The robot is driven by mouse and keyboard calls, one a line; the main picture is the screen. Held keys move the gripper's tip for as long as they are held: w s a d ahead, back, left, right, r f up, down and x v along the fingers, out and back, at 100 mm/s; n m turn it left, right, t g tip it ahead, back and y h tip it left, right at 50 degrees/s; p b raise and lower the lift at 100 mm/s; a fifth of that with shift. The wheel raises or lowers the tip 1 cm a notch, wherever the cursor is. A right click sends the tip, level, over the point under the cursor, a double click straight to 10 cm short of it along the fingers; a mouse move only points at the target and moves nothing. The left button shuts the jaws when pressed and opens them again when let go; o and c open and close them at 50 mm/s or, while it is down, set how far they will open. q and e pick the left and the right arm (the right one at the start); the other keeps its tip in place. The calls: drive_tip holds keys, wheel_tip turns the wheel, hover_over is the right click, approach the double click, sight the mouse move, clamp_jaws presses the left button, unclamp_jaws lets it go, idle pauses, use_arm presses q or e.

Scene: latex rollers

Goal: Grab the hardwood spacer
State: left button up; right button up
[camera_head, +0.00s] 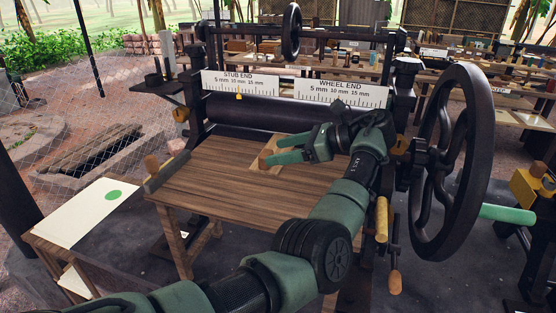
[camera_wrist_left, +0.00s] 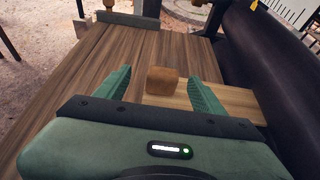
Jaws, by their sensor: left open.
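The hardwood spacer appears to be the small orange-brown wooden block (camera_wrist_left: 161,80) at the end of a paler flat board (camera_wrist_left: 232,101) on the wooden table. In the head view the block (camera_head: 264,161) shows beside the fingertips, and much of the board is hidden under my arm. My left gripper (camera_head: 270,149) is open over the table. In the left wrist view its green fingers (camera_wrist_left: 160,78) stand on either side of the block, with gaps on both sides. I cannot tell their exact height. My right gripper is not in view.
A dark roller (camera_head: 255,113) lies behind the table (camera_head: 205,190), under the "STUB END" and "WHEEL END" scales (camera_head: 342,92). A large black handwheel (camera_head: 448,160) stands at the right. A white board with a green dot (camera_head: 85,212) is at the left. The table's left half is clear.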

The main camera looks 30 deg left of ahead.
sight(256, 164)
use_arm(q)
drive_tip(key=shift+w+f, duration=0.35)
drive_tip(key=shift+f, duration=0.2)
drive_tip(key=shift+w+a+f, duration=0.2)
drive_tip(key=shift+w, duration=0.05)
drive_tip(key=a+p, duration=0.1)
drive_tip(key=a, duration=0.1)
drive_tip(key=s+a+p, duration=0.1)
drive_tip(key=a, duration=0.1)
drive_tip(key=s+a+f+p, duration=0.1)
drive_tip(key=a, duration=0.1)
drive_tip(key=shift+s+f, duration=0.1)
drive_tip(key=shift+s, duration=0.05)
drive_tip(key=shift+a+f+p, duration=0.3)
drive_tip(key=shift+a+f, duration=0.05)
drive_tip(key=shift+a, duration=0.15)
drive_tip(key=shift+d, duration=0.1)
clamp_jaws()
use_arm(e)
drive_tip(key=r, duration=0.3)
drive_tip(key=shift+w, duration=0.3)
